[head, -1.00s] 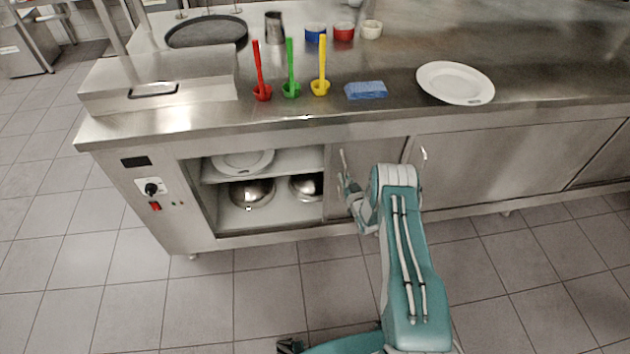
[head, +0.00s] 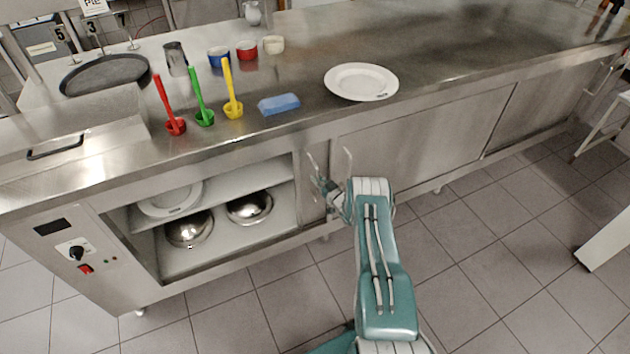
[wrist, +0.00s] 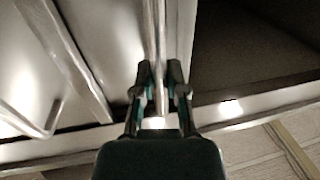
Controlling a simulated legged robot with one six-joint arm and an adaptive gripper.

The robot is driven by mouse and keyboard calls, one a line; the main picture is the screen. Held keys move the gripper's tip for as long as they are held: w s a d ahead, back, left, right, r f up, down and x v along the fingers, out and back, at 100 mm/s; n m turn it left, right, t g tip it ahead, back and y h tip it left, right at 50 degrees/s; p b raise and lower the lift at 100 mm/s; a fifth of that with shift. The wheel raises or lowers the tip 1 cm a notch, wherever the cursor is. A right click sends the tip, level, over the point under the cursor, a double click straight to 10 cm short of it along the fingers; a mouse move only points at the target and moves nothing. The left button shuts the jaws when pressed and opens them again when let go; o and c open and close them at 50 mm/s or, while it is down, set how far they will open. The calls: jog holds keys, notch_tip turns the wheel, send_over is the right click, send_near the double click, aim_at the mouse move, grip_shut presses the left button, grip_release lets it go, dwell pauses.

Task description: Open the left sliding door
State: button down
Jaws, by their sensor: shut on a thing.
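The left sliding door (head: 311,198) is a steel panel under the counter. It stands slid to the right, mostly overlapping the right door (head: 420,140), and a wide opening shows on its left. Its upright bar handle (head: 312,161) is close to the right door's handle (head: 347,160). My gripper (head: 325,186) is at the left door's handle. In the wrist view, my gripper (wrist: 159,82) is shut on that handle (wrist: 155,35), with the dark opening to the right of it.
In the opening, a plate (head: 170,199) lies on the shelf, with metal bowls (head: 189,229) below. On the counter are red (head: 176,126), green (head: 205,117) and yellow (head: 233,108) ladles, a blue sponge (head: 279,104) and a white plate (head: 361,82). The tiled floor in front is clear.

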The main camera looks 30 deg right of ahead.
jog(key=shift+r, duration=0.1)
jog(key=c, duration=0.7)
grip_release()
jog(key=s, duration=0.4)
jog(key=s+d, duration=0.1)
jog(key=s, duration=0.2)
jog(key=s+d, duration=0.1)
jog(key=s, duration=0.3)
jog(key=shift+s, duration=0.35)
